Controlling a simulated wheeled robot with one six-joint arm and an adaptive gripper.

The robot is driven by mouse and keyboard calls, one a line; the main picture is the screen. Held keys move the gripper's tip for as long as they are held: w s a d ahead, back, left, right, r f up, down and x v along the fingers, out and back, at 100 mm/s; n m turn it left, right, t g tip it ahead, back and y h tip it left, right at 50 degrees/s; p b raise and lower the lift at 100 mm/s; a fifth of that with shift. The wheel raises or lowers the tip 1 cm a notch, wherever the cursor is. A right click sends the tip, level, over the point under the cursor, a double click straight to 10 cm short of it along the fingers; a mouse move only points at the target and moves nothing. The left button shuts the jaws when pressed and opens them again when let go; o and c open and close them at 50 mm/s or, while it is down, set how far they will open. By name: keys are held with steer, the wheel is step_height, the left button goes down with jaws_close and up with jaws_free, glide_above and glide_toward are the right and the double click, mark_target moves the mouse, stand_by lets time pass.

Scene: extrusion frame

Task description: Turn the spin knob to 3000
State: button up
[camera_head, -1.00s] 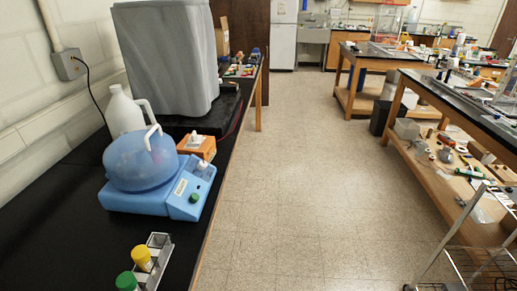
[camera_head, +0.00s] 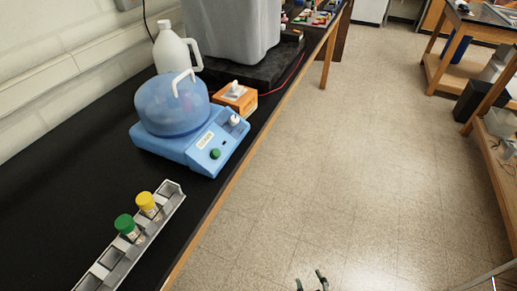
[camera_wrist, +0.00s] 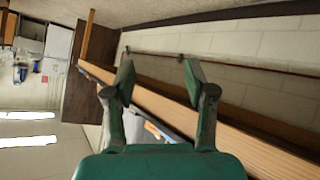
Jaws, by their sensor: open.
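A blue centrifuge (camera_head: 178,150) with a translucent domed lid (camera_head: 172,105) and a white handle stands on the black bench in the head view. Its sloped front panel has a white knob (camera_head: 235,120) at the upper right, a green knob (camera_head: 215,154) lower down and a label between. Markings around the knobs are too small to read. My gripper (camera_head: 312,281) shows at the bottom edge of the head view, over the floor and well apart from the centrifuge. In the wrist view its two fingers (camera_wrist: 158,80) are spread with nothing between them.
A grey tube rack (camera_head: 110,262) with a green-capped and a yellow-capped tube lies in front of the centrifuge. A white jug (camera_head: 172,50), an orange box (camera_head: 240,100) and a large grey machine (camera_head: 230,30) stand behind. The floor (camera_head: 330,160) right of the bench is clear.

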steer(key=w+a+r+n+g+y, duration=0.1)
steer(key=w+a+n, duration=0.15)
steer(key=w, duration=0.55)
steer(key=w+a+r+n+g+y, duration=0.1)
steer(key=w+a, duration=0.2)
steer(key=w, duration=0.4)
steer(key=n+g+y, duration=0.2)
steer(key=n+g, duration=0.4)
steer(key=n, duration=0.7)
glide_toward(236, 118)
steer(key=shift+g, duration=0.3)
steer(key=x, duration=1)
steer(key=shift+w+f, duration=0.1)
steer(key=shift+w, duration=0.1)
steer(key=shift+a, duration=0.1)
jaws_close()
